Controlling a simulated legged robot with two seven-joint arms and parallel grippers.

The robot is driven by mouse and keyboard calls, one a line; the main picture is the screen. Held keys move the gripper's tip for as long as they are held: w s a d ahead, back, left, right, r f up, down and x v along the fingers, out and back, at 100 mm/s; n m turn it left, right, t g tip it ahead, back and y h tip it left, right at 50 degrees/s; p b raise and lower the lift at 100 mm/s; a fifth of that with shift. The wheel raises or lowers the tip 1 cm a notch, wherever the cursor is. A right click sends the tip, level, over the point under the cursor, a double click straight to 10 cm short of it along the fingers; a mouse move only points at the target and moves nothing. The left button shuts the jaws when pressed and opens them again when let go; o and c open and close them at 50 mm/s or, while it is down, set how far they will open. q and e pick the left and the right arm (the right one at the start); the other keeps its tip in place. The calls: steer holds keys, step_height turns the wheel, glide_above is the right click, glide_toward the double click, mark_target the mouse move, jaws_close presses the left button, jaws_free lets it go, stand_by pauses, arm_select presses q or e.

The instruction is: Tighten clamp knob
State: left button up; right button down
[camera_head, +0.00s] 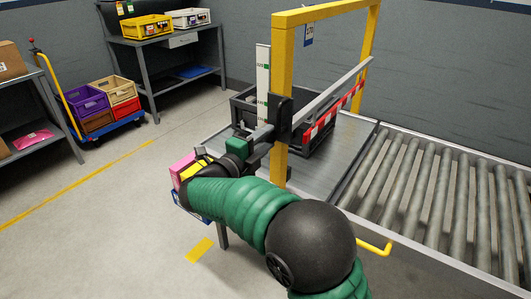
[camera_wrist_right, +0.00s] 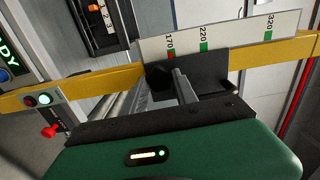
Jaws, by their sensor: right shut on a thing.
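The black clamp (camera_head: 285,116) sits on the near yellow post of the gantry beside the roller conveyor. In the wrist view its dark knob (camera_wrist_right: 159,82) shows in front of the black clamp plate (camera_wrist_right: 207,76). My right gripper (camera_head: 268,131) reaches the clamp from the left. The wrist view shows its grey fingers (camera_wrist_right: 172,88) shut on the knob. The knob is not clear in the head view. A white scale (camera_head: 263,85) stands by the post; in the wrist view its marks read 170, 220 and 320. My left gripper is out of view.
A dark crate (camera_head: 318,143) stands on the metal deck behind the post. A red-and-white striped bar (camera_head: 331,113) runs along the guide rail. Rollers (camera_head: 430,190) extend to the right. A workbench (camera_head: 160,50) and a loaded cart (camera_head: 105,130) stand at the back left. The left floor is mostly clear.

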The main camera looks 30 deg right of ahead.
steer(key=m+b, duration=0.2)
steer(key=b, duration=0.1)
steer(key=m+b, duration=0.2)
steer(key=b, duration=0.1)
steer(key=shift+s+f+m, duration=0.1)
steer(key=shift+f+m, duration=0.3)
steer(key=shift+r+m+b, duration=0.2)
steer(key=shift+m+b, duration=0.6)
steer(key=shift+b, duration=0.3)
steer(key=shift+r, duration=0.1)
steer(key=c, duration=1)
jaws_free()
steer(key=shift+s+a+r, duration=0.1)
